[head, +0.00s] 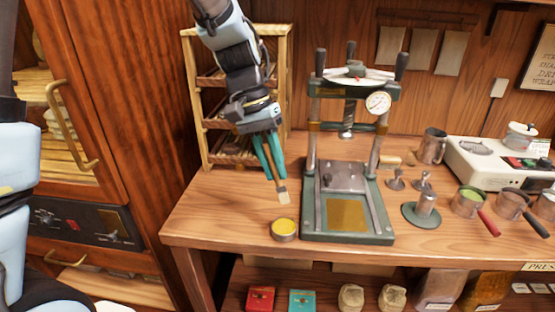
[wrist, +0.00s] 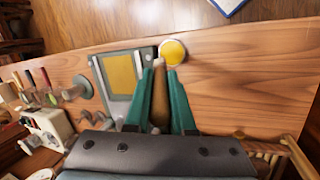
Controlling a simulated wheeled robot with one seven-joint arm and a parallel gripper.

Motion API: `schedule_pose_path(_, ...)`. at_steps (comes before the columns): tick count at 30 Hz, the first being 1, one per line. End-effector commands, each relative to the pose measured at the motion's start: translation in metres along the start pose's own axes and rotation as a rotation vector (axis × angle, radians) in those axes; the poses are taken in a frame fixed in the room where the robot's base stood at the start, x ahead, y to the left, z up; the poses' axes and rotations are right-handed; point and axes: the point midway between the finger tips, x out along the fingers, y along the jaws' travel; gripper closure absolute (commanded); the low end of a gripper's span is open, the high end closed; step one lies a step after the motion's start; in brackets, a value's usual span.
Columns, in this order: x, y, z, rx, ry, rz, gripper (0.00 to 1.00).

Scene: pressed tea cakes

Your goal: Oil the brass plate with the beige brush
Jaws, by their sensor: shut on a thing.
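My gripper (head: 270,158) is shut on the beige brush (head: 283,197), which hangs bristles down in the head view. In the wrist view the brush's wooden handle (wrist: 160,88) lies between the teal fingers; its bristle end is hard to see there. The brush tip is above and a little behind a small round tin of yellow oil (head: 285,228), apart from it. The tin also shows in the wrist view (wrist: 172,52). The brass plate (head: 347,214) lies flat in the base of the green press (head: 388,236), right of the tin. The plate shows in the wrist view (wrist: 122,72).
The press posts and screw stand right of my gripper. A wooden rack (head: 220,124) stands behind the arm. The bench left of the tin is clear.

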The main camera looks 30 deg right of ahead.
Motion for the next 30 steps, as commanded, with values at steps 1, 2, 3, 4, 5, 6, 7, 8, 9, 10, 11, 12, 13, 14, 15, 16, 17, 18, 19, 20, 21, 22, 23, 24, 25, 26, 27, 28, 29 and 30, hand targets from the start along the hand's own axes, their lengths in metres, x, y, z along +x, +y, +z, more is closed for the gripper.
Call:
schedule_pose_path(1,0.004,-0.001,0.0,0.0,0.0,0.0,1.0)
schedule_pose_path(2,0.005,-0.002,0.0,0.0,0.0,0.0,1.0)
schedule_pose_path(3,0.008,-0.003,-0.001,0.0,0.0,0.0,1.0)
schedule_pose_path(4,0.01,-0.004,-0.001,0.0,0.0,0.0,1.0)
schedule_pose_path(5,0.012,-0.005,-0.001,0.0,0.0,-0.001,1.0)
schedule_pose_path(6,0.016,-0.006,-0.002,0.0,0.0,-0.001,1.0)
schedule_pose_path(7,0.019,-0.007,-0.002,0.0,0.0,-0.001,1.0)
schedule_pose_path(8,0.022,-0.008,-0.002,0.0,0.0,-0.001,1.0)
schedule_pose_path(9,0.026,-0.009,-0.002,0.0,0.0,-0.001,1.0)
schedule_pose_path(10,0.029,-0.011,-0.003,0.0,0.0,-0.001,1.0)
schedule_pose_path(11,0.032,-0.012,-0.003,-0.001,0.0,-0.001,1.0)
schedule_pose_path(12,0.036,-0.013,-0.003,-0.001,0.0,-0.001,1.0)
schedule_pose_path(13,0.039,-0.014,-0.004,-0.001,0.0,-0.001,1.0)
schedule_pose_path(14,0.042,-0.015,-0.004,-0.001,0.0,-0.001,1.0)
schedule_pose_path(15,0.045,-0.016,-0.004,-0.001,0.0,-0.002,1.0)
schedule_pose_path(16,0.048,-0.017,-0.004,-0.001,0.0,-0.002,1.0)
schedule_pose_path(17,0.05,-0.018,-0.004,-0.001,0.0,-0.002,1.0)
schedule_pose_path(18,0.052,-0.019,-0.005,-0.001,0.0,-0.002,1.0)
schedule_pose_path(19,0.053,-0.019,-0.005,-0.001,0.0,-0.002,1.0)
schedule_pose_path(20,0.054,-0.02,-0.005,-0.001,0.0,-0.002,1.0)
schedule_pose_path(21,0.055,-0.02,-0.005,-0.001,0.0,-0.002,1.0)
schedule_pose_path(22,0.055,-0.02,-0.005,-0.001,0.0,-0.002,1.0)
schedule_pose_path(23,0.055,-0.02,-0.005,-0.001,0.0,-0.002,1.0)
schedule_pose_path(24,0.055,-0.02,-0.005,-0.001,0.0,-0.002,1.0)
schedule_pose_path(25,0.055,-0.02,-0.005,-0.001,0.0,-0.002,1.0)
schedule_pose_path(26,0.055,-0.02,-0.005,-0.001,0.0,-0.002,1.0)
schedule_pose_path(27,0.054,-0.02,-0.005,-0.001,0.0,-0.002,1.0)
schedule_pose_path(28,0.054,-0.02,-0.005,-0.001,0.0,-0.002,1.0)
schedule_pose_path(29,0.054,-0.02,-0.005,-0.001,0.0,-0.002,1.0)
schedule_pose_path(30,0.054,-0.02,-0.005,-0.001,0.0,-0.002,1.0)
